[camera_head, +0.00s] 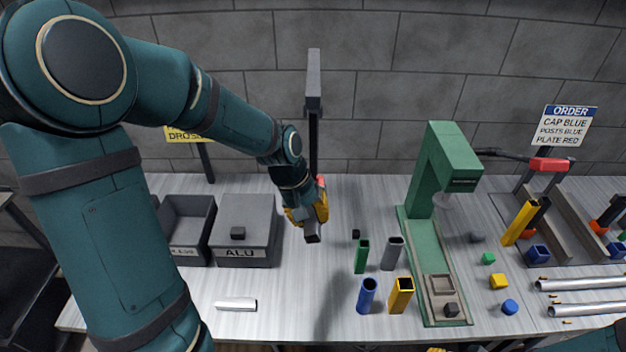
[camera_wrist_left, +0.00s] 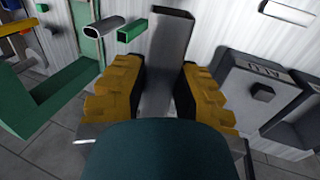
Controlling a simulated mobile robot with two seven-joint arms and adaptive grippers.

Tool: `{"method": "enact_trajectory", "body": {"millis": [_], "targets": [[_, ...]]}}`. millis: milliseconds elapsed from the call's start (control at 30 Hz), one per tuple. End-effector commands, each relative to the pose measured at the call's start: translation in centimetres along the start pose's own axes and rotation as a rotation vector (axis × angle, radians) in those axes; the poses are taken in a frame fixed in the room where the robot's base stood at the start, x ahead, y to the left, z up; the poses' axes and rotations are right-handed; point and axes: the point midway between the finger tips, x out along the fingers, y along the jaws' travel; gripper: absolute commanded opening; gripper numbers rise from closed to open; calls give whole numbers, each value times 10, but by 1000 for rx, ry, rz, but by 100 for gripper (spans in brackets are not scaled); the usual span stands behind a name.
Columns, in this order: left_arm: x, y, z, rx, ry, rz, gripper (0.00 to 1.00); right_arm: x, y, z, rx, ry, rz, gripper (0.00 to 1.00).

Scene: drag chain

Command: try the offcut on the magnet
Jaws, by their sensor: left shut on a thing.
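My left gripper (camera_head: 307,212) is shut on a dark grey offcut (camera_head: 312,238), held above the table. In the left wrist view the offcut (camera_wrist_left: 166,60) looks like a long, square-edged piece between the yellow finger pads (camera_wrist_left: 158,95). A dark post with a grey block (camera_head: 314,80) at its top stands behind the gripper. A small red part (camera_head: 320,181) shows beside the gripper, mostly hidden. I cannot tell which of these is the magnet. Only a yellow sliver of my right gripper (camera_head: 435,349) shows at the bottom edge.
A grey lidded box marked ALU (camera_head: 243,215) and an open bin (camera_head: 187,222) stand left.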

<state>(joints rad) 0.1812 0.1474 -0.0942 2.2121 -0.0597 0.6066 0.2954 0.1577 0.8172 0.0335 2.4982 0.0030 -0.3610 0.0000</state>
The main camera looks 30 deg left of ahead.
Motion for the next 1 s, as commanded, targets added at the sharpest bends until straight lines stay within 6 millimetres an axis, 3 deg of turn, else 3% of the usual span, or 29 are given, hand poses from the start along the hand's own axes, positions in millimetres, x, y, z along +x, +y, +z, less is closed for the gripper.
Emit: {"method": "enact_trajectory", "body": {"millis": [1000], "targets": [[-2,1,10,0,0,0,0,-1,-1,0,0,0,0,47]]}}
